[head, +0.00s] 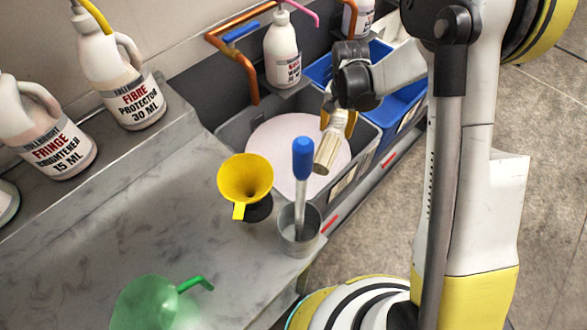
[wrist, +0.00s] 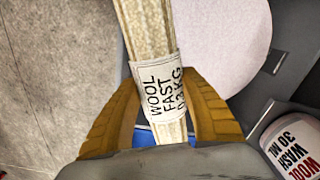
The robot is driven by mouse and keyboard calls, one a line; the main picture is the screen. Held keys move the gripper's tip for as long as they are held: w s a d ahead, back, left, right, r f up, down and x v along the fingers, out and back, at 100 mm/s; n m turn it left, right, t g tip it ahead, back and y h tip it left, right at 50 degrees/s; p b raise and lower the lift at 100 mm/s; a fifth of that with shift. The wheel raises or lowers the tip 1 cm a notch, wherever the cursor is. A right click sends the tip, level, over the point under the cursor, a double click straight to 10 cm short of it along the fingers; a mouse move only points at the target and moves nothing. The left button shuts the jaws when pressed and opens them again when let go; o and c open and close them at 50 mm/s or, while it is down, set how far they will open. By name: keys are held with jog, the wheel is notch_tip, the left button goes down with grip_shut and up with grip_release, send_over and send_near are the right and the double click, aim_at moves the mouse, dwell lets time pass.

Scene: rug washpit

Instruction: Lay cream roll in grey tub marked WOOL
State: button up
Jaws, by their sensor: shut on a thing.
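The roll slants down from my gripper and appears above the right side of a grey tub (head: 232,134). The tub holds a round pale pink surface (head: 290,140), which also shows right of the roll in the wrist view (wrist: 225,40). Whether the roll touches the tub is unclear. The tub's label is not readable here.
A blue tub (head: 408,103) stands behind the grey one. A WOOL WASH bottle (head: 283,52) and a copper pipe (head: 225,45) stand at the back. A yellow funnel (head: 245,178) and a metal cup (head: 300,232) with a blue-handled tool (head: 303,160) stand on the near counter.

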jog(key=w+a+f+m+b, duration=0.1)
jog(key=a+f+m, duration=0.15)
jog(key=f, duration=0.65)
jog(key=w+a+f+m+b, duration=0.1)
jog(key=a+f+m, duration=0.15)
jog(key=f, duration=0.65)
jog(key=b, duration=0.3)
send_over(310, 177)
jog(key=shift+n, duration=0.3)
notch_tip(310, 177, down, 6)
jog(key=shift+f, duration=0.25)
jog(key=shift+f+b, duration=0.6)
jog(key=shift+f, duration=1.15)
jog(key=shift+f, duration=0.15)
jog(key=o, duration=1.4)
jog(key=shift+c, duration=0.2)
